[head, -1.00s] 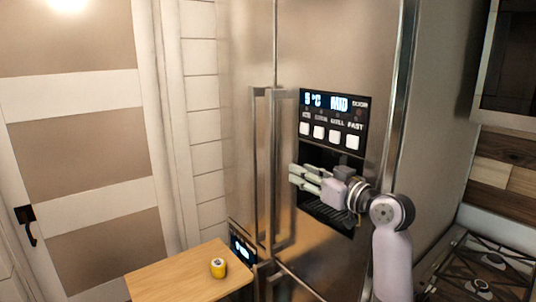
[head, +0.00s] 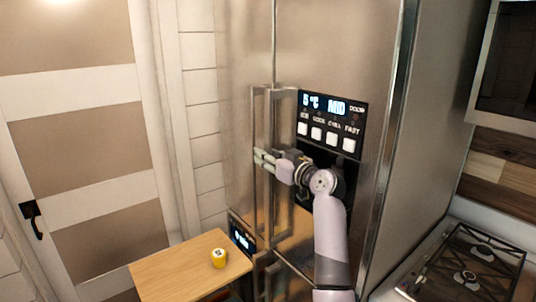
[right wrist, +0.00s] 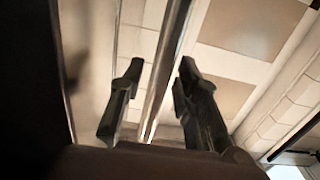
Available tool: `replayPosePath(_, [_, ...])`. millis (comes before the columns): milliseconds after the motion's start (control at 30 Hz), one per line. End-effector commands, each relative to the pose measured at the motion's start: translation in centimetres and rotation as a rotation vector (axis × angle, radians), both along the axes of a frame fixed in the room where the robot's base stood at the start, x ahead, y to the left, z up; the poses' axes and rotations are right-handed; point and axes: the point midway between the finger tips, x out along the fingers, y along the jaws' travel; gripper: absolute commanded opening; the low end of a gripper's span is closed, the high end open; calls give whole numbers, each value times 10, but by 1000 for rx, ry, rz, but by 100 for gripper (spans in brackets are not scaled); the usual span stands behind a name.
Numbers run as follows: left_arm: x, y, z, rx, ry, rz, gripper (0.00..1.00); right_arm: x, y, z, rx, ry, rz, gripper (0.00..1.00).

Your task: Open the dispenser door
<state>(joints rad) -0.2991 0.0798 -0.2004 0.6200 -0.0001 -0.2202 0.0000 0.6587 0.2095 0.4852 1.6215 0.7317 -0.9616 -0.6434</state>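The steel refrigerator's right door (head: 340,50) carries the dispenser, with a lit display panel (head: 330,122) above a dark recess partly hidden by my right arm. The door looks shut. Its vertical handle (head: 284,110) stands beside the left door's handle (head: 258,115). My right gripper (head: 261,160) is at the handles, left of the dispenser, with its fingers pointing left. In the right wrist view, the gripper (right wrist: 160,95) is open, and a metal bar (right wrist: 168,65) shows between its fingers. I cannot tell whether it touches them. My left gripper is out of view.
A gas hob (head: 468,270) is at the right. A panelled door (head: 85,130) fills the left side.

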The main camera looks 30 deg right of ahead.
Motion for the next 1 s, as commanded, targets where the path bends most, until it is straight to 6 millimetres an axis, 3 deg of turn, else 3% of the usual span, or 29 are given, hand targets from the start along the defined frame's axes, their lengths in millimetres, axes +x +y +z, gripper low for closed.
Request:
replayPosePath(133, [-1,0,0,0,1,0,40,0,0,0,0,0,0,29])
replayPosePath(567, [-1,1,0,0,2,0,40,0,0,0,1,1,0,1])
replayPosePath(1000, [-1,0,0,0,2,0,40,0,0,0,1,1,0,0])
